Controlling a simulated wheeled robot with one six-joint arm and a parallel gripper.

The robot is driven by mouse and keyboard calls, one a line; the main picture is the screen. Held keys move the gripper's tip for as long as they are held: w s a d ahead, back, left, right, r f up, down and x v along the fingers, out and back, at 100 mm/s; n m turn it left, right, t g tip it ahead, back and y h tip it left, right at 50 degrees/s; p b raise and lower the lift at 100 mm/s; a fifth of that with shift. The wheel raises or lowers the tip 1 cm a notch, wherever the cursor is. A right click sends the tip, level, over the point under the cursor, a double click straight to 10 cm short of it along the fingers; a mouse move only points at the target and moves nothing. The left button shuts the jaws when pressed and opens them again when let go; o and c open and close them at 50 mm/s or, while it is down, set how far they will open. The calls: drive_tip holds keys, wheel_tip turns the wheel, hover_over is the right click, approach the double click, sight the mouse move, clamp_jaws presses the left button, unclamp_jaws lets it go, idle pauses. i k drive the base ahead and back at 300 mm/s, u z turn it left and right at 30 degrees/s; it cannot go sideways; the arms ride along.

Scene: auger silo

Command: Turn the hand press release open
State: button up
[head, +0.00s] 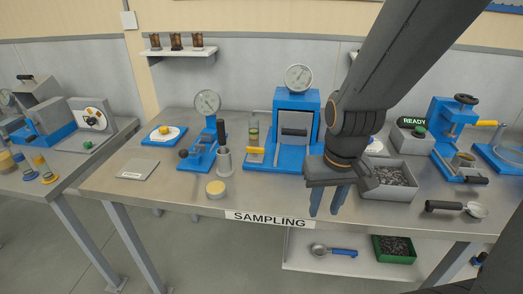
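A blue press (297,103) with a round dial gauge on top stands at the middle of the steel bench. A short yellow lever (256,150) sticks out at its lower left. A smaller blue device (209,142) with a dial gauge, a black grip and a black ball knob stands left of it. At the right, a blue press (441,128) has a black handwheel and a yellow handle (487,123). I cannot tell which of these parts is the release. My gripper (328,203) points down in front of the bench's front edge, fingers apart and empty, touching nothing visible. My arm hides the area behind it.
A grey bin of dark granules (395,193) sits just right of my gripper. A black-handled scoop (459,207) lies near the right front edge. The front strip around the SAMPLING label (268,219) is clear.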

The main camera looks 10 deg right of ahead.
sight(254, 150)
drive_tip(key=z, duration=0.6)
drive_tip(key=i, duration=0.65)
drive_tip(key=u, duration=1.85)
